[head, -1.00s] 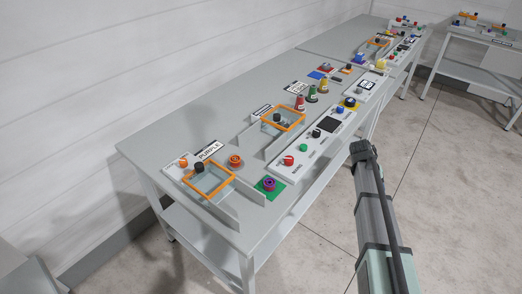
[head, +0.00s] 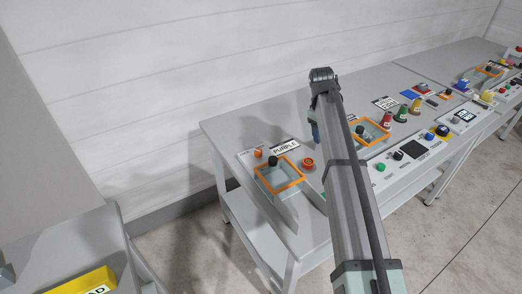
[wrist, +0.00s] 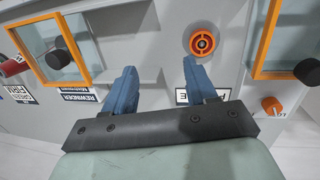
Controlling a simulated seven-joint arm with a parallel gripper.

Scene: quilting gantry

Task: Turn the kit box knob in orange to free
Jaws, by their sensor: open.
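A small orange knob (head: 258,153) sits on a pale plate at the near left end of the table, beside the orange-framed clear-lidded box (head: 292,182) with a black knob (head: 273,160). In the wrist view the orange knob (wrist: 270,104) is at the right, below that box's orange frame (wrist: 264,38) and black knob (wrist: 307,71). Its pointer direction is too small to read. My gripper (wrist: 160,66) is open and empty, above the table. In the head view my gripper (head: 315,130) is to the right of the orange knob, apart from it.
A round orange ringed part (head: 308,163) lies on the table near the PURPLE sign (head: 286,146). A second orange-framed box (head: 371,131) stands farther right, with colored cones (head: 401,113) behind a white control panel (head: 404,155). A yellow block (head: 80,283) is on another table.

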